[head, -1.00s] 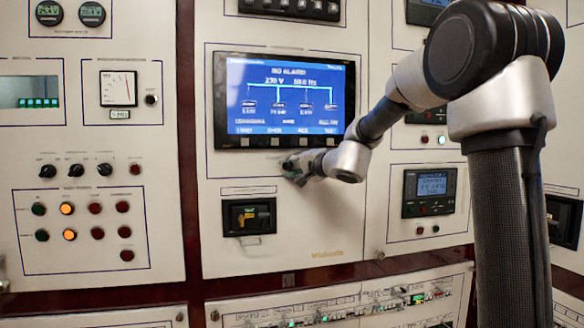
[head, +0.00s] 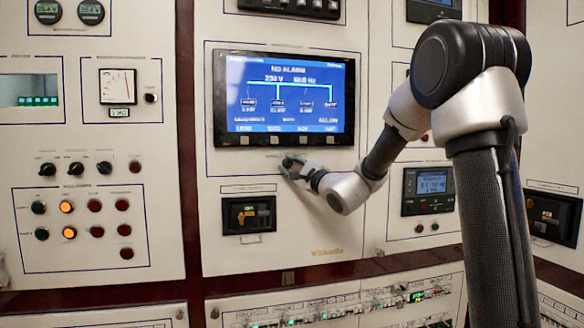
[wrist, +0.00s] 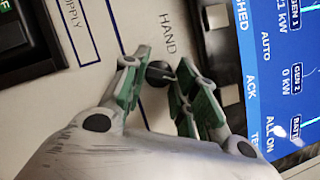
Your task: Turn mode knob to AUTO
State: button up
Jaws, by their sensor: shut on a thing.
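The mode knob (wrist: 160,72) is small, round and black on the pale panel in the wrist view. A printed HAND label (wrist: 168,33) stands beside it; no AUTO mark at the knob shows. My gripper (wrist: 158,84) has its green-padded fingers on both sides of the knob, shut on it. The pads cover the knob's sides, and I cannot make out its pointer. In the head view my gripper (head: 290,162) is at the panel just below the large screen, and its fingers hide the knob.
The blue screen (head: 284,97) is just above my gripper and reads NO ALARM. A black breaker unit (head: 249,214) sits below left. A small display module (head: 429,191) is to the right. Black knobs and lamps (head: 83,205) fill the left panel.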

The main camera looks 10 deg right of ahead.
jog(key=shift+f+m+t+h, duration=0.1)
jog(key=shift+m+t+h, duration=0.2)
jog(key=shift+m, duration=0.3)
jog(key=o, duration=1)
jog(key=v, duration=1.2)
